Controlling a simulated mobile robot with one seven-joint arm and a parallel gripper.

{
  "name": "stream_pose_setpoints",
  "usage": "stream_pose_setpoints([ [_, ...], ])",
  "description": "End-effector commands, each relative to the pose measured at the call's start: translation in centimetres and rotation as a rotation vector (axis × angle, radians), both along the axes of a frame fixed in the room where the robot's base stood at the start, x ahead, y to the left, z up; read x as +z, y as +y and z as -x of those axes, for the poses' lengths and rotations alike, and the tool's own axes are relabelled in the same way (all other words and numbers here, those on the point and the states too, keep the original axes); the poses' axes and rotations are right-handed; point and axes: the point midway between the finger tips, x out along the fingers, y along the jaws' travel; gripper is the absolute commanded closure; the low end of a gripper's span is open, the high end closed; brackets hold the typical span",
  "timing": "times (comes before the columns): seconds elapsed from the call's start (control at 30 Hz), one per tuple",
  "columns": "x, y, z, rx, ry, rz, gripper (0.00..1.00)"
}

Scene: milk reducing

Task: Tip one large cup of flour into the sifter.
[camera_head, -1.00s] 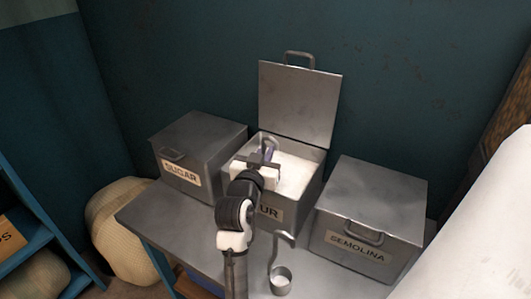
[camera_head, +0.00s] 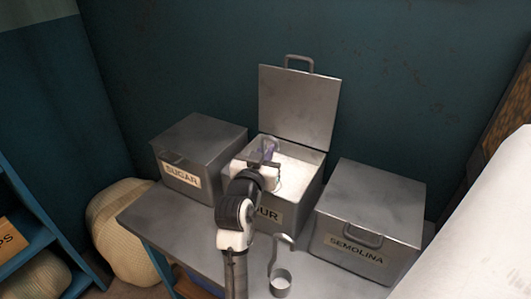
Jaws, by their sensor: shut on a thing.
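The flour bin (camera_head: 262,217) stands open in the middle of the table, with white flour (camera_head: 296,172) inside and its lid (camera_head: 298,105) raised behind. My gripper (camera_head: 267,162) is over the bin's left part. It is shut on a bluish-grey metal piece (camera_head: 269,148), which looks like a cup's handle and sticks up above the jaws. Its lower part is mostly hidden by my gripper and arm, so I cannot tell how full it is. Another metal cup (camera_head: 281,282) with a tall hooked handle stands on the table in front. I see no sifter.
A shut sugar bin (camera_head: 200,146) stands left of the flour bin, and a shut semolina bin (camera_head: 372,206) stands right. Bare tabletop (camera_head: 165,218) shows at the front left. Sacks (camera_head: 122,232) stand on the floor at left. A large white shape (camera_head: 485,220) fills the right edge.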

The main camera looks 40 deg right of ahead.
Motion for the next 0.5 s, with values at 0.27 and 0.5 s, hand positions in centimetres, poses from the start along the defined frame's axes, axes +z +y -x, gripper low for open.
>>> stream_pose_setpoints([
  [0.27,3.5,0.0,0.0,0.0,-0.002,0.001,1.0],
  [0.5,5.9,0.1,0.0,0.001,-0.003,0.002,1.0],
])
